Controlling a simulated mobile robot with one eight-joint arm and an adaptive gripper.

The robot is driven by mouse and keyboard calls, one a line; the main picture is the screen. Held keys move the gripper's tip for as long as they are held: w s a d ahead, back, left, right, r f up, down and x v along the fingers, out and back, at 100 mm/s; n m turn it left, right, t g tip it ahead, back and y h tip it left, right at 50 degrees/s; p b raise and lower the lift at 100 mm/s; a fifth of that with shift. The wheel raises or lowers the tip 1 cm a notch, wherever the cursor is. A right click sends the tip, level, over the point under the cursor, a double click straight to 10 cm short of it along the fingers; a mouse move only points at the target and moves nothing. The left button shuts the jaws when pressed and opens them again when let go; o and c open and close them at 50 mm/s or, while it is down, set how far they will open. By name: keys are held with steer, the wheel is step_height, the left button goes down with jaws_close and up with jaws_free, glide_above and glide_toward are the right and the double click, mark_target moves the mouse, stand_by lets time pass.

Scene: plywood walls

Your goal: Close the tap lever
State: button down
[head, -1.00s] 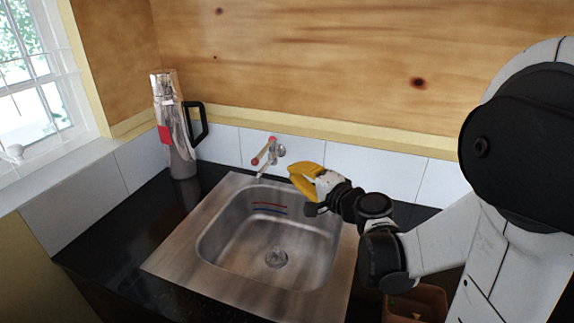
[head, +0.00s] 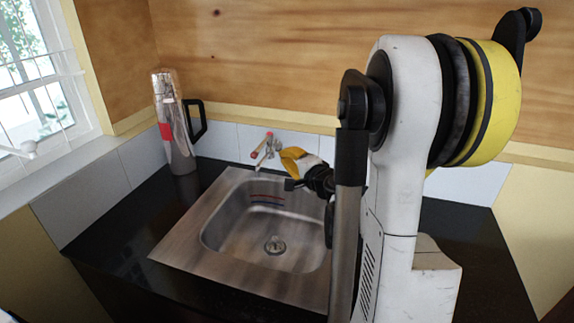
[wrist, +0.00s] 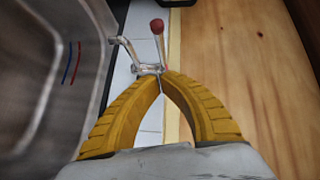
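The tap (head: 268,147) is on the tiled wall behind the sink, metal with red ends. In the wrist view its lever (wrist: 160,42) points up the picture with a red knob at its tip, and its spout (wrist: 124,46) reaches left. My gripper (head: 284,154) has yellow fingers and is just right of the tap in the head view. In the wrist view my gripper (wrist: 162,75) has its fingertips together at the tap's base, near a second red part. Nothing shows held between them. I cannot tell whether they touch the tap.
The steel sink (head: 190,240) is set in a black counter (head: 125,215). A tall grey and clear container with a black handle (head: 177,125) stands at the back left corner. A barred window (head: 40,75) is at left. My arm hides the sink's right side.

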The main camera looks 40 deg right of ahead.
mark_target(263, 144)
steer(key=w+a+f+b, duration=0.1)
steer(key=w+b, duration=0.1)
steer(key=w, duration=0.5)
steer(key=shift+a+f, duration=0.15)
steer(key=shift+a, duration=0.1)
steer(key=shift+s, duration=0.1)
steer(key=shift+w+a, duration=0.5)
steer(key=shift+w, duration=0.15)
